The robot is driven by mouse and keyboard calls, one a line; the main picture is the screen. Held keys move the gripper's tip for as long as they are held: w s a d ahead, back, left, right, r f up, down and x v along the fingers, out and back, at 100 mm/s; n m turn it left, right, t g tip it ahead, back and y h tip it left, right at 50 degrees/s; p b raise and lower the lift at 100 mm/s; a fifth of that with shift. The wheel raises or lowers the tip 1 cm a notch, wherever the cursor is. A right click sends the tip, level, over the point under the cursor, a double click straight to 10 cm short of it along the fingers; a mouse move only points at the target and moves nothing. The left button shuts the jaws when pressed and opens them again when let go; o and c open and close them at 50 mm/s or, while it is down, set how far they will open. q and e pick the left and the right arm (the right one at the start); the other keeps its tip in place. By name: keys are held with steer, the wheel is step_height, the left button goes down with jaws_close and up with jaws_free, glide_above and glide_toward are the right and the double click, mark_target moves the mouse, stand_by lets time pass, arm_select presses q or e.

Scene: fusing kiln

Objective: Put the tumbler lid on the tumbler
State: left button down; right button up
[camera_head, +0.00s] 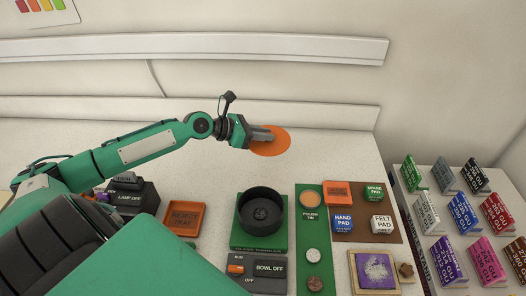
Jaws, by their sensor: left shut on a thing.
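The tumbler (261,211) is a round black open bowl on a green base, in the middle of the bench. A flat orange disc, which I take to be the tumbler lid (275,147), is behind the bowl and slightly right of it in the picture. My left gripper (268,134) reaches in from the left and is shut on the lid, its fingers covering part of the upper left of the disc. How high the lid is above the bench is hard to tell. The inside of the bowl shows and nothing covers it. My right gripper is not in view.
An orange reject tray (184,217) lies left of the tumbler. A bowl switch box (257,269) is in front of it. A green strip (309,241) and labelled pads on a brown board (365,234) lie to the right. A rack of labelled blocks (461,214) stands far right. The back of the bench is clear.

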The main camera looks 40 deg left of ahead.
arm_select(q)
step_height(320, 180, up, 2)
steer(key=shift+d+r, duration=0.1)
steer(key=s+d+f+m+g+h, duration=0.1)
steer(key=s+d, duration=0.2)
steer(key=d, duration=0.5)
steer(key=s+d+f+m+g+h, duration=0.1)
steer(key=s+d, duration=0.3)
steer(key=d, duration=0.4)
steer(key=shift+s+d+f+m+g+h, duration=0.2)
steer(key=shift+f+m+g+h, duration=0.1)
steer(key=shift+f+m+g, duration=0.25)
steer(key=shift+a, duration=0.15)
